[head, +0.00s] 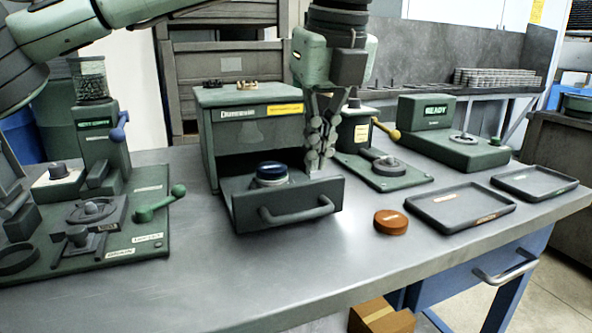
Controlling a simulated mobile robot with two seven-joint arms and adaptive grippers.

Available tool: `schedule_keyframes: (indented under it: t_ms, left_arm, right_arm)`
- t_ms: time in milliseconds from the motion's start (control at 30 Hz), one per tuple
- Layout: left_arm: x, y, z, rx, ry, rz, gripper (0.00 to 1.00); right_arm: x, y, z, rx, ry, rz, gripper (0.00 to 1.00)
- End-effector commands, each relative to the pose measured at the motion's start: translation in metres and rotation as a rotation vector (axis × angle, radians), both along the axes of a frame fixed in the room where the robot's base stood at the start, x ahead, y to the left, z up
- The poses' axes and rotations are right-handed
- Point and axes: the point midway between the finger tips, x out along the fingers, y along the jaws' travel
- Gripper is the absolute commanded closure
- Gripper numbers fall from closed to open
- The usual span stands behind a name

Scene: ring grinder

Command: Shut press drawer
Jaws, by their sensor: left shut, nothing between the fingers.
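The press (250,125) is a green box-shaped machine in the middle of the table. Its drawer (285,208) stands pulled out toward the front, with a bar handle (297,211) on its dark front panel. A round part with a dark blue top (271,170) sits inside the drawer. My left gripper (314,172) points straight down at the drawer's right rear part, beside the blue-topped part. Its fingers are shut and empty. I cannot tell whether the fingertips touch the drawer. My right gripper is not in view.
A green station with levers (150,205) stands at left. A smaller station with a yellow-knobbed lever (385,130) and a READY unit (455,135) stand at right. An orange-brown disc (391,222) and two trays (458,207), (535,182) lie front right. The table front is clear.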

Motion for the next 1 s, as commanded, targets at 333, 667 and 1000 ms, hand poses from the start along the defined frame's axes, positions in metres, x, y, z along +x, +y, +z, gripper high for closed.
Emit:
schedule_keyframes:
  t_ms: [333,667,1000]
  left_arm:
    - [0.014,0.006,-0.06,0.001,0.006,-0.002,1.0]
    - [0.02,0.007,-0.084,0.0,0.002,-0.003,1.0]
    - [0.021,0.008,-0.084,0.0,0.002,-0.002,1.0]
  right_arm:
    - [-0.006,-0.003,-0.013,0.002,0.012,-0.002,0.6]
    - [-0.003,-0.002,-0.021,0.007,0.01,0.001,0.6]
    - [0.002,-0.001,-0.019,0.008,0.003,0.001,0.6]
